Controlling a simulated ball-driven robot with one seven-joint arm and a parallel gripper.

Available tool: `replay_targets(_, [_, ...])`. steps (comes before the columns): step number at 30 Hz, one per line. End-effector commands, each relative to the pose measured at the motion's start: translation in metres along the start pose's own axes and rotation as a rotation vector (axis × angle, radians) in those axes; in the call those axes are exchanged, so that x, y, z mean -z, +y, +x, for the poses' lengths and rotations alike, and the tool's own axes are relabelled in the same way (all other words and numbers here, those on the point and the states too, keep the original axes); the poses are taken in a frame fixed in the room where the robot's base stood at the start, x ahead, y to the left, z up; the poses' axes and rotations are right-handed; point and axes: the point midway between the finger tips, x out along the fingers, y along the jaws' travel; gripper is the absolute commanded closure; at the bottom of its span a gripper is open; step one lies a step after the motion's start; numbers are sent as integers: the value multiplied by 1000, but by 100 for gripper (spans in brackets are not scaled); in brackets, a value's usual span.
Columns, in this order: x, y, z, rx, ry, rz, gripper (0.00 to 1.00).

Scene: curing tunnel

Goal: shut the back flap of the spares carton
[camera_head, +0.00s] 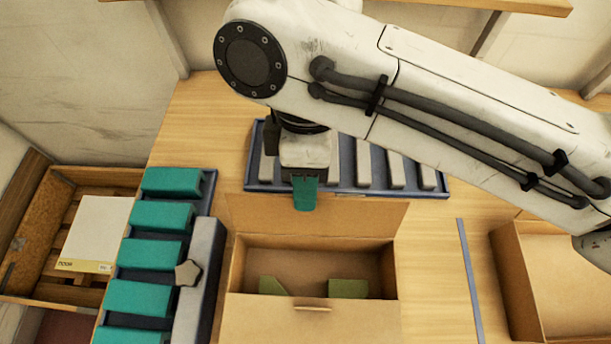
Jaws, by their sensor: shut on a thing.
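The spares carton (389,270) is an open brown cardboard box at the front middle. Two olive-green pieces, one at the left (272,286) and one at the right (348,289), show inside it. The back flap (355,216) stands up from the rear edge, so that side is open. My gripper (305,194) points down at the flap's top edge, a little left of its middle. A teal fingertip overlaps the near face of the flap. The gripper is shut on the flap; the far finger is mostly hidden.
A blue tray (262,186) with several pale bars lies behind the carton. On the left are a rack of teal blocks (157,253), a grey bar with a star knob (188,272) and a wooden crate (100,178). Another open carton (509,262) stands right, past a blue strip (468,280).

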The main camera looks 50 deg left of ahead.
Motion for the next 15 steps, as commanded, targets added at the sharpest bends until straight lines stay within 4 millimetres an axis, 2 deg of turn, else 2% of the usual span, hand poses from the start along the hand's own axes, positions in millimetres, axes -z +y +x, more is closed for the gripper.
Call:
replay_targets(4, [0, 0, 0, 0, 0, 0, 100])
replay_targets(15, [0, 0, 0, -1, 0, 0, 100])
